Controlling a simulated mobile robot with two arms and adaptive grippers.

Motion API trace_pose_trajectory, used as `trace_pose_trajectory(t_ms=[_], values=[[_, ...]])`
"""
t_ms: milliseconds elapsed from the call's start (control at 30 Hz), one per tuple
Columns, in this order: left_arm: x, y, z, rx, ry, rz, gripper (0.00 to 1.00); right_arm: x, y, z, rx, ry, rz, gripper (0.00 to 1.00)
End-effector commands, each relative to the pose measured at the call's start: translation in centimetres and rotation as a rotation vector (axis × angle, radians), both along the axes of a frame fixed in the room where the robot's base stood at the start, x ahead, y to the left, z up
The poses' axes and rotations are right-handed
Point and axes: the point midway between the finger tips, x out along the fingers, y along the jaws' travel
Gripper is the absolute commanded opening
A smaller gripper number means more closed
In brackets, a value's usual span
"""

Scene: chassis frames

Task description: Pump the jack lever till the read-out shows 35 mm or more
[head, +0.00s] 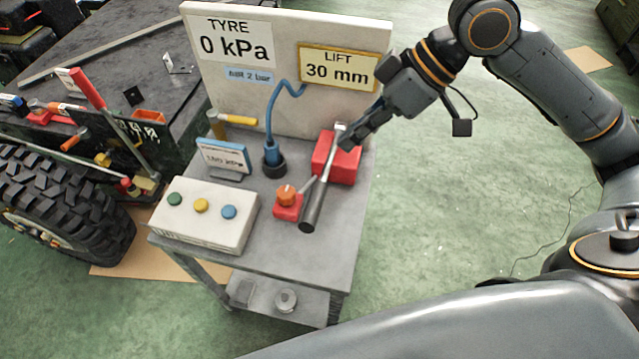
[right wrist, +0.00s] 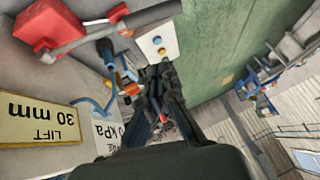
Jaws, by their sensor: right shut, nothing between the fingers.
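The LIFT read-out (head: 338,70) on the white back panel shows 30 mm; it also shows upside down in the right wrist view (right wrist: 40,118). A lever with a metal bar and dark grip (head: 312,207) slopes over a red block (head: 347,170) on the cart, grip end toward the front. In the right wrist view the lever (right wrist: 125,27) and red block (right wrist: 42,25) are at upper left. My right gripper (head: 348,140) is shut and empty, close to the lever's upper end; I cannot tell whether it touches. My left gripper is not in view.
On the grey cart (head: 270,245) stand a white button box (head: 205,222), an orange knob (head: 287,195), a blue hose fitting (head: 272,158) and a small blue sign (head: 224,157). A TYRE read-out (head: 232,40) shows 0 kPa. A big wheel (head: 60,205) stands at left.

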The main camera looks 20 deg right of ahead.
Motion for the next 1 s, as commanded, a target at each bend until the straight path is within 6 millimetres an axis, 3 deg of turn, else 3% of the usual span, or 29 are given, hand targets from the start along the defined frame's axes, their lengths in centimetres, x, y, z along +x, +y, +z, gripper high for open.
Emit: trace_pose_trajectory(t_ms=[167,533,733,1000], values=[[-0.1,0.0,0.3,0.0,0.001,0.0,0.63,0.2,1.4,-1.7,0.004,0.004,0.005,0.0],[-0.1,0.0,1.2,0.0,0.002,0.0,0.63,1.3,5.8,-7.9,0.005,0.005,0.004,0.0],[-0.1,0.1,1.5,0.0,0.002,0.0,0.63,0.5,5.5,-10.7,-0.001,0.004,0.002,0.0],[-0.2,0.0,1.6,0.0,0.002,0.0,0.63,0.2,5.4,-11.8,0.0,-0.001,0.002,0.0]])
